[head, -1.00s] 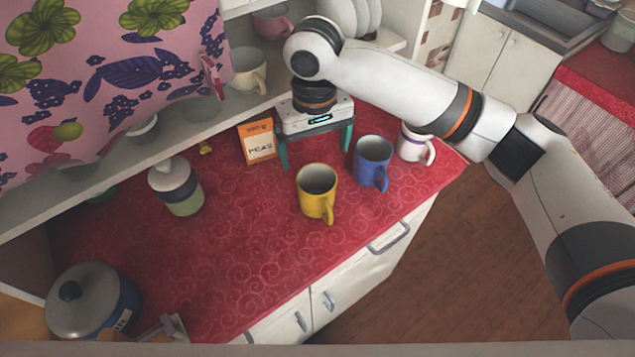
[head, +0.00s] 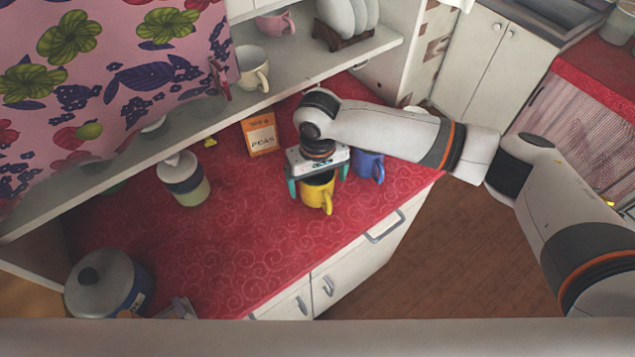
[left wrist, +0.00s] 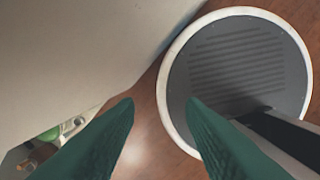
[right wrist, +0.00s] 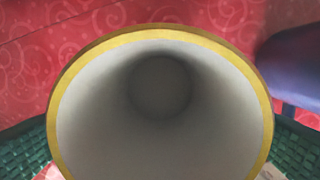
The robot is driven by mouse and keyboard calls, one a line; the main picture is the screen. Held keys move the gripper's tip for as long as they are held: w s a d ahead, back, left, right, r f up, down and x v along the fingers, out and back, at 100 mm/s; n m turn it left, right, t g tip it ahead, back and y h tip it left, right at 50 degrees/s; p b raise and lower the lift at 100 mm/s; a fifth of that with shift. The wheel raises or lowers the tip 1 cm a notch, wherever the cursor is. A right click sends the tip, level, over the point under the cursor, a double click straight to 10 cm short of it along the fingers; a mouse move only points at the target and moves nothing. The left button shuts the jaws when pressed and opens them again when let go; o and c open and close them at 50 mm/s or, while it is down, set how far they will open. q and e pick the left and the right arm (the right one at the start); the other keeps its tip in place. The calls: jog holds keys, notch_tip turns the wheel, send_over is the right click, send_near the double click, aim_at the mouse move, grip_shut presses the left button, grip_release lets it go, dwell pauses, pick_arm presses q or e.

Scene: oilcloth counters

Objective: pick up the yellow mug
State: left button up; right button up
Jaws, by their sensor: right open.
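The yellow mug (head: 318,192) stands on the red counter, its handle toward the front edge. In the head view my right gripper (head: 318,190) is over it from behind, open, with one green finger on each side of the mug. In the right wrist view the mug's yellow rim and pale inside (right wrist: 160,110) fill the middle, with a green finger at each lower corner. I cannot tell whether the fingers touch it. My left gripper (left wrist: 160,115) is open and empty over the floor, away from the mug.
A blue mug (head: 370,168) stands close to the right of the yellow mug and shows in the right wrist view (right wrist: 295,65). An orange box (head: 262,135) and a lidded jar (head: 184,178) stand left. A pot (head: 105,283) is front left. A shelf (head: 200,130) overhangs the counter's back.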

jog(key=shift+c, duration=0.3)
jog(key=c, duration=1.2)
jog(key=shift+r, duration=0.1)
jog(key=shift+r, duration=0.1)
